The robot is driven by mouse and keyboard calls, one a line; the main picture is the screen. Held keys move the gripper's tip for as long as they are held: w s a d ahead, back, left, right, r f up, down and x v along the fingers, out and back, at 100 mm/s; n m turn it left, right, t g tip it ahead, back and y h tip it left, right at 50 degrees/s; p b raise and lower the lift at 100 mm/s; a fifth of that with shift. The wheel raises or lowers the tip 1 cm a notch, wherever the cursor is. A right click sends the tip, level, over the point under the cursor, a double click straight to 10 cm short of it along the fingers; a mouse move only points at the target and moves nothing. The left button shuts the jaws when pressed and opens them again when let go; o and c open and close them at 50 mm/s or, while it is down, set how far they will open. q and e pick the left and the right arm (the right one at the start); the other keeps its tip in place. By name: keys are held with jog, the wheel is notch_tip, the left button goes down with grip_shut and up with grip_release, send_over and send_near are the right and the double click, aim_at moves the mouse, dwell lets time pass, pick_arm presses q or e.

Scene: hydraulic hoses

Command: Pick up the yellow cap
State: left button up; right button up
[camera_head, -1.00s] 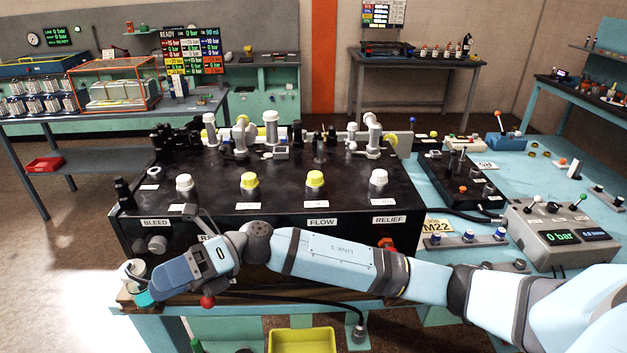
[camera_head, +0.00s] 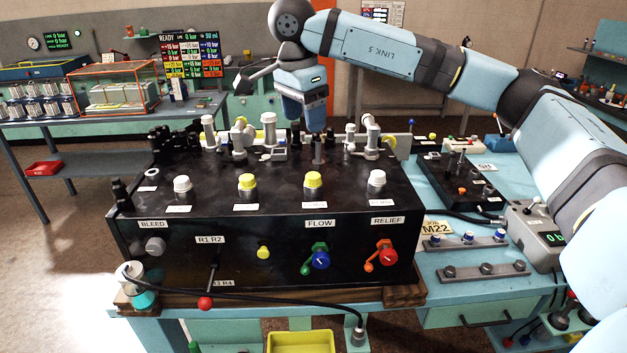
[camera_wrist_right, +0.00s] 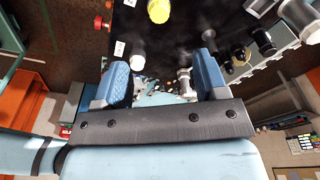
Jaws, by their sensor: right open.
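Two yellow caps sit on the black manifold block's top, one left of centre (camera_head: 247,182) and one to its right (camera_head: 313,179). A smaller round yellow piece (camera_head: 263,253) is on the block's front face. I cannot tell which one the task means. My right gripper (camera_head: 308,127) points down over the rear of the black block (camera_head: 225,262), behind these caps. In the wrist view its two blue fingers (camera_wrist_right: 165,78) are apart with nothing held between them, and a yellow cap (camera_wrist_right: 159,11) shows at the top edge, beyond the fingers. My left gripper is out of view.
White caps stand at the top's left (camera_head: 182,184) and right (camera_head: 377,178). Pale upright fittings (camera_head: 370,135) crowd the block's rear, near my right gripper. A red-knobbed lever (camera_head: 205,303) hangs at the front. A yellow bin (camera_head: 300,342) is below the bench.

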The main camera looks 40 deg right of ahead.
jog(key=p, duration=0.2)
send_over(313, 175)
jog(key=f, duration=0.8)
jog(key=shift+w+a, duration=0.1)
jog(key=shift+a, duration=0.3)
jog(key=f, duration=0.1)
jog(key=f+p, duration=0.1)
jog(key=f, duration=0.2)
jog(key=shift+d+f+p, duration=0.3)
jog(key=shift+d+p, duration=0.05)
jog(key=shift+d, duration=0.05)
jog(key=shift+f, duration=0.35)
jog(key=c, duration=1)
